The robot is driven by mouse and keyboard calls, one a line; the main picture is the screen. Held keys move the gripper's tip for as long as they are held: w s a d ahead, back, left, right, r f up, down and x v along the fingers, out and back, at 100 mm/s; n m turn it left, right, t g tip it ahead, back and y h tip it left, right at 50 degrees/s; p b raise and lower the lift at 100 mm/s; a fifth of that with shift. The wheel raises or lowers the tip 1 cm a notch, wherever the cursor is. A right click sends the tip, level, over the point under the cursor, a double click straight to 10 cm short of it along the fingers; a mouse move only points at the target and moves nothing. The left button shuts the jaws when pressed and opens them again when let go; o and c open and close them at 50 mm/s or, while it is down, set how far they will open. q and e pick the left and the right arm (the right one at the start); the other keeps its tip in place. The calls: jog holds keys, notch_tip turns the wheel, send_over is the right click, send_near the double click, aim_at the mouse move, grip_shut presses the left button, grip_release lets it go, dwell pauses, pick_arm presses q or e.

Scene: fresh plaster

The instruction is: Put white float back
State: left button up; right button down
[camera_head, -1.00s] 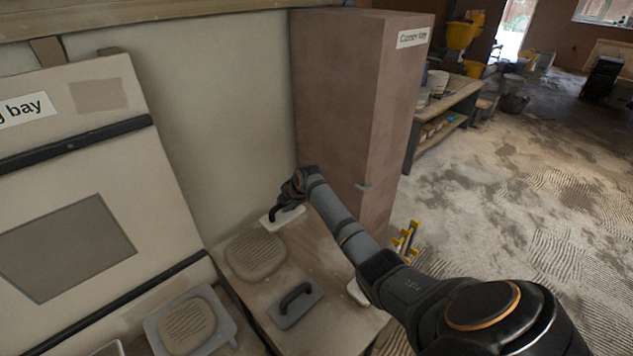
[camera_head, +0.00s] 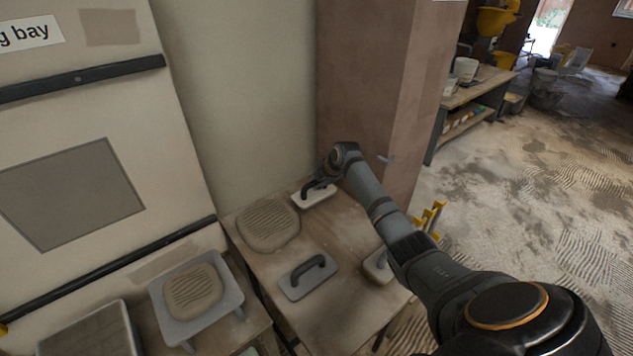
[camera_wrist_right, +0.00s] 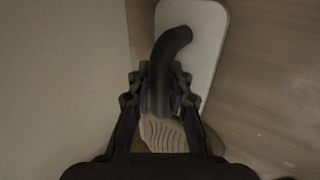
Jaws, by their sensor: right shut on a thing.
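The white float (camera_head: 315,197) is a pale flat plate with a dark curved handle, at the back of the wooden table (camera_head: 340,315) beside the brown column. My right gripper (camera_head: 319,186) is shut on its handle. In the right wrist view the white float (camera_wrist_right: 207,38) lies beyond my right gripper (camera_wrist_right: 160,98), with the handle between the fingers. I cannot tell whether the plate touches the table. My left gripper is not in view.
A grey float (camera_head: 308,277) and a ridged plaster mound (camera_head: 268,226) are on the table. A plaster-topped hawk (camera_head: 236,288) stands to the left. The brown column (camera_head: 360,90) and wall close off the back. Yellow-ended tools (camera_head: 433,215) stand right of the table.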

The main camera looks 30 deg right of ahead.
jog(key=shift+f, duration=0.35)
jog(key=shift+f, duration=0.3)
jog(key=c, duration=1.2)
grip_release()
jog(key=shift+o, duration=0.2)
